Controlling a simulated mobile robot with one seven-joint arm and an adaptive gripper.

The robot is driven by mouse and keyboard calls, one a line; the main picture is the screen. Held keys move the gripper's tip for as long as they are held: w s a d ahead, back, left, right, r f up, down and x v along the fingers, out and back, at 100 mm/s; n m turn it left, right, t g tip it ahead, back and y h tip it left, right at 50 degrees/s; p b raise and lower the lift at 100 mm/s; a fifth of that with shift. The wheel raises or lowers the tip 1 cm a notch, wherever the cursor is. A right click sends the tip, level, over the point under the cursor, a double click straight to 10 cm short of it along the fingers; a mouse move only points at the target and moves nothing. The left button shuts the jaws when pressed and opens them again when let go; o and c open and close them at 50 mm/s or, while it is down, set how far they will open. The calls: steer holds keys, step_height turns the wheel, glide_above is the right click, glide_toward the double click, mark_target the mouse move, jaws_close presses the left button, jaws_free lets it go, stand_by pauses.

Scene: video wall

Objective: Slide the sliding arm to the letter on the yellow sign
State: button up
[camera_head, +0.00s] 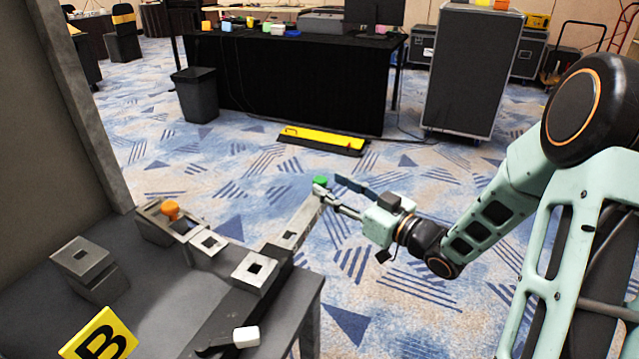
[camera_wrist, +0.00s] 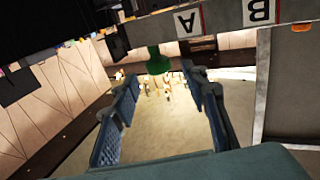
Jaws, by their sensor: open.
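The yellow sign (camera_head: 101,338) with a black letter B stands at the lower left of the head view. A grey bar, seemingly the sliding arm (camera_head: 306,216), ends in a green knob (camera_head: 320,181) at the table's far right. In the wrist view, the green knob (camera_wrist: 157,62) shows near the fingertips, and a grey rail (camera_wrist: 228,15) carries an A label (camera_wrist: 187,22) and a B label (camera_wrist: 259,10). My gripper (camera_head: 328,188) is open, with its fingers on either side of the knob's line. I cannot tell whether they touch it.
An orange knob (camera_head: 170,210), grey blocks with square holes (camera_head: 82,258) and a white block (camera_head: 246,337) are on the grey table (camera_head: 155,305). A grey post (camera_head: 85,100) rises at the left. Carpet (camera_head: 390,300) is open right of the table.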

mark_target(325, 182)
steer(key=shift+b+x, duration=0.35)
steer(key=shift+x, duration=1.95)
steer(key=shift+c, duration=0.2)
jaws_close()
